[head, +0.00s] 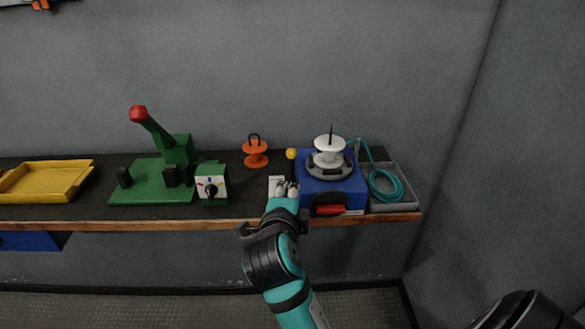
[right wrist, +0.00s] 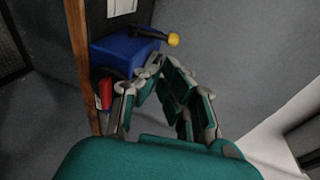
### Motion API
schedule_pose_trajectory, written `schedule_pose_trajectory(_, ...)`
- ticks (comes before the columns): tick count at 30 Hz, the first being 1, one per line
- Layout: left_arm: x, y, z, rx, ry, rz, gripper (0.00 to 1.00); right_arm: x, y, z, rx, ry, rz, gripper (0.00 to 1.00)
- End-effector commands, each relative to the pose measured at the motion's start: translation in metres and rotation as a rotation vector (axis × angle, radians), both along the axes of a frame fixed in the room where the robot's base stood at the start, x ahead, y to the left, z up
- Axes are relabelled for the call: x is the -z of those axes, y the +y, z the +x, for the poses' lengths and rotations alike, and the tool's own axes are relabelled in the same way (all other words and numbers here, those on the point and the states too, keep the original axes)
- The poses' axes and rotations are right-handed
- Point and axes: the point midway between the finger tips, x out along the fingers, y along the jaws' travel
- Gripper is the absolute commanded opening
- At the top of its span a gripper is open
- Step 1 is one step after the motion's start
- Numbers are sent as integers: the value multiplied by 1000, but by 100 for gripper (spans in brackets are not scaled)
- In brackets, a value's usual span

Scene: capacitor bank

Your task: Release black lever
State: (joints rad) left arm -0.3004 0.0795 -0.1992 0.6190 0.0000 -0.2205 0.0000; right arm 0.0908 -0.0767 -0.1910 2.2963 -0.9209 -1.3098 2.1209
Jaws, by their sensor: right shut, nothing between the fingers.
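The black lever (right wrist: 148,32) with a yellow ball knob (right wrist: 173,40) sticks out from the side of the blue box (right wrist: 112,55) in the right wrist view. In the head view the yellow knob (head: 291,153) stands at the left edge of the blue box (head: 318,184), its rod partly hidden. My right gripper (head: 287,187) is just left of the box's front, in front of the knob. In the right wrist view its fingertips (right wrist: 160,68) are shut with nothing between them, apart from the lever.
A white spool (head: 329,146) sits on top of the box, which has a red handle (head: 330,210) in front. A grey tray (head: 407,192) with a teal cable is on the right. An orange spool (head: 255,154), a green press (head: 150,184) and a yellow tray (head: 45,180) stand left.

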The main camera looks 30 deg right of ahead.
Motion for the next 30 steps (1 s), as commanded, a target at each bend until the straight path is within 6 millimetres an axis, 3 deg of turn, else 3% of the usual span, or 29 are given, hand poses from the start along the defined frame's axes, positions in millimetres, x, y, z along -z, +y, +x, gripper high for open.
schedule_pose_trajectory(11,-6,-4,1,-1,-2,-6,40,1,-8,10,-2,3,-8,0)
schedule_pose_trajectory(24,-33,-1,1,1,-3,-2,40,21,-65,76,0,4,-11,0)
schedule_pose_trajectory(30,-46,0,1,1,-3,-1,40,20,-82,97,-2,3,-9,0)
